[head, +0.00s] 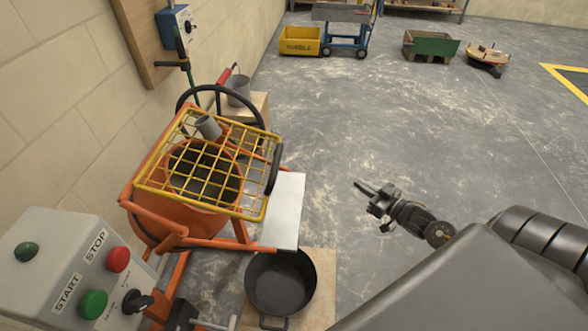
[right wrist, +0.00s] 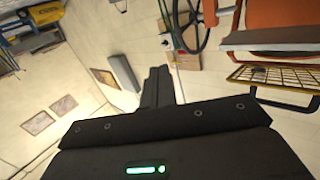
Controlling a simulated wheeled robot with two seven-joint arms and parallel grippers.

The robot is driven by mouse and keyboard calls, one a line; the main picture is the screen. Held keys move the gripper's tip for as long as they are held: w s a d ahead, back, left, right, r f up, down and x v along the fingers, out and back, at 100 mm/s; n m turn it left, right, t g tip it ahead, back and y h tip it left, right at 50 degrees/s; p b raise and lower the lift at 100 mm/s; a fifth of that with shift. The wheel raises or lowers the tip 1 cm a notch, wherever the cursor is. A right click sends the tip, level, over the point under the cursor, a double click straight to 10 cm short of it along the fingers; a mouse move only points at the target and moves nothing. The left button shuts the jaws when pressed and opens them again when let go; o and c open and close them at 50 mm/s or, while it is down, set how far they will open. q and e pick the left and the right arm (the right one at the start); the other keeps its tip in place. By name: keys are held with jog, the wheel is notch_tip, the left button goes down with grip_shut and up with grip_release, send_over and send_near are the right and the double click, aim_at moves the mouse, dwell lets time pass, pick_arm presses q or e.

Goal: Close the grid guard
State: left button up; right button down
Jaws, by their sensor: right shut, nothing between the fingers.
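The grid guard (head: 226,209) is a yellow wire frame over the mouth of the orange mixer drum (head: 165,222), left of centre in the head view. A black handle (head: 274,172) is at its right side. From above I cannot tell how far it is tilted off the drum. The guard also shows at the right of the right wrist view (right wrist: 275,77), near orange mixer parts. My right gripper (head: 362,188) is shut and empty, in free air right of the guard and apart from it; its fingers also show in the right wrist view (right wrist: 160,85). My left gripper is out of view.
A control box (head: 70,262) with START and STOP buttons stands lower left. A black tub (head: 281,284) sits on a board below the pale chute (head: 285,210). A black handwheel (head: 188,97) is behind the guard.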

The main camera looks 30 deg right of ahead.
jog(key=s+a+r+n+g+y+b, duration=0.15)
jog(key=a+r+n+y, duration=0.25)
jog(key=a+r+y, duration=0.5)
jog(key=s+a+r+n+g+y+b, duration=0.1)
jog(key=s+a+r+n+g+y, duration=0.3)
jog(key=r, duration=0.9)
pick_arm(q)
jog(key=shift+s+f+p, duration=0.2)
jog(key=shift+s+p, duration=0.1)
jog(key=shift+p, duration=1.35)
pick_arm(e)
jog(key=w+a+t, duration=0.2)
jog(key=w+a, duration=0.5)
jog(key=a, duration=0.3)
jog(key=shift+w+a+n+y, duration=0.15)
jog(key=shift+w+n+y, duration=0.15)
jog(key=shift+w+n, duration=0.1)
